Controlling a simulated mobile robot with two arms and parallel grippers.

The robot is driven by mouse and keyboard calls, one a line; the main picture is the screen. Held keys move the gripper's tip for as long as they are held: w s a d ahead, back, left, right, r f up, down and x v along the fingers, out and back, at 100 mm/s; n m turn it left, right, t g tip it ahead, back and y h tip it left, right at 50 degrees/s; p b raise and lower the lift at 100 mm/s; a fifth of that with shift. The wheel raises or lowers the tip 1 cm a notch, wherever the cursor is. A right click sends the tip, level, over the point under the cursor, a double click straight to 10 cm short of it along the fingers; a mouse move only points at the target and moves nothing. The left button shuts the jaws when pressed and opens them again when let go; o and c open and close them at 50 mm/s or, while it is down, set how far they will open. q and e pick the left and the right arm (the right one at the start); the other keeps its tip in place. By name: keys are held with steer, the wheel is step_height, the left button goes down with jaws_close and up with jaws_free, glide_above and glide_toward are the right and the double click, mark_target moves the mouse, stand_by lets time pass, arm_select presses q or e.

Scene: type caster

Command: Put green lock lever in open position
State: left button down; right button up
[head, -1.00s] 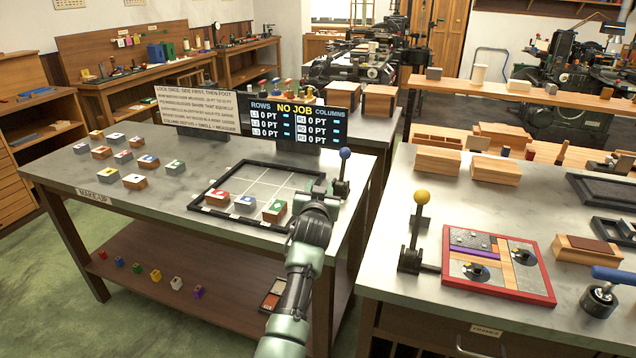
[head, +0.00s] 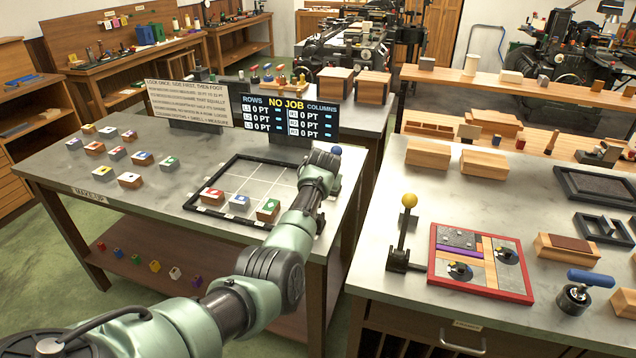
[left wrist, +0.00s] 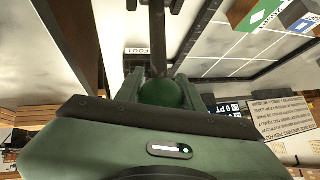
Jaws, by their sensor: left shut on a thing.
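My left gripper (left wrist: 158,85) is shut on a round green knob (left wrist: 162,94) in the left wrist view, one finger on each side. A dark lever stem (left wrist: 157,38) runs from the knob toward the top of that view. In the head view my left wrist (head: 318,172) is over the right edge of the near-left table, and it hides the green lever and the fingertips. A blue knob (head: 336,150) shows just behind the wrist. My right gripper is not in view.
A black frame (head: 236,165) with several coloured blocks lies left of my wrist. A NO JOB display (head: 290,118) stands behind it. On the right table are a yellow-knobbed lever (head: 408,202) and a red-rimmed tray (head: 431,268). A gap separates the tables.

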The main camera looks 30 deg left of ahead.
arm_select(q)
steer(key=shift+w+f, duration=0.1)
stand_by(0.5)
steer(key=c, duration=0.9)
jaws_free()
steer(key=shift+c, duration=0.2)
steer(key=shift+o, duration=0.2)
steer(key=shift+w+f, duration=0.1)
steer(key=v, duration=0.7)
steer(key=shift+r+b, duration=0.3)
steer(key=shift+r, duration=0.05)
steer(key=shift+d, duration=0.1)
